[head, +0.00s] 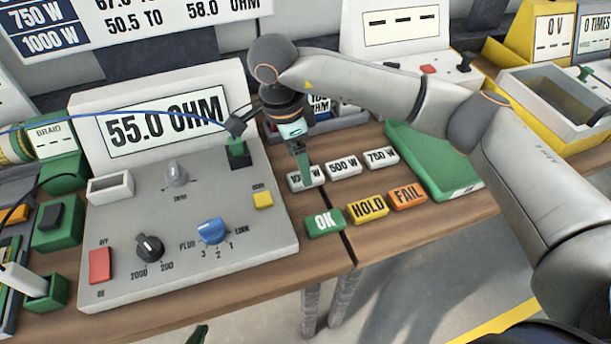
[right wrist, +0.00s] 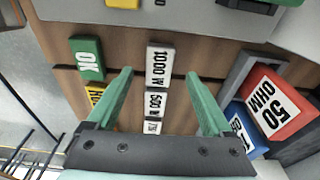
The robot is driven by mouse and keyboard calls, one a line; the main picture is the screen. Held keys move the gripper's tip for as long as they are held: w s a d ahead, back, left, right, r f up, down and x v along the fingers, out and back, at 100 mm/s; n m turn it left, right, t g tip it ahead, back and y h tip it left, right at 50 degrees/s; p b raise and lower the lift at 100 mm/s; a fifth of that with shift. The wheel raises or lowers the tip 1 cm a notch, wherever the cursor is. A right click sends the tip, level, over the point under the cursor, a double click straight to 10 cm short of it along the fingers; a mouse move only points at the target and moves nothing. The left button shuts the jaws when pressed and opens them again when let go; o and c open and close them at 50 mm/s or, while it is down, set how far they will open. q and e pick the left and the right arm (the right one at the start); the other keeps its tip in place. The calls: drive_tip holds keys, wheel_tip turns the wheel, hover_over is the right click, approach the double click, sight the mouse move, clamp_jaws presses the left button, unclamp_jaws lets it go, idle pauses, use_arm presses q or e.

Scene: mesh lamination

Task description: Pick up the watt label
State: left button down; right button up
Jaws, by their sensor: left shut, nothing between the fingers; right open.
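Three white watt labels lie in a row on the wooden bench: 1000 W (head: 294,183), 500 W (head: 343,167) and 750 W (head: 382,157). My right gripper (head: 304,178) reaches down over the 1000 W label and partly hides its print. In the right wrist view, my right gripper (right wrist: 160,75) is open, with the 1000 W label (right wrist: 160,67) in the gap between its green fingers. Nothing is gripped. The 500 W label (right wrist: 156,104) also shows between the fingers. Only a green tip of my left gripper (head: 198,334) shows at the bottom edge; it is shut and empty.
The OK (head: 325,221), HOLD (head: 367,208) and FAIL (head: 407,196) labels lie in front of the watt labels. The grey meter (head: 210,275) reading 55.0 OHM stands left. A green tray (head: 430,165) lies right. A red 50 OHM block (right wrist: 275,103) shows in the wrist view.

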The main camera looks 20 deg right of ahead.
drive_tip(key=f, duration=0.2)
drive_tip(key=d+f, duration=0.1)
drive_tip(key=f, duration=0.1)
clamp_jaws()
idle(0.6)
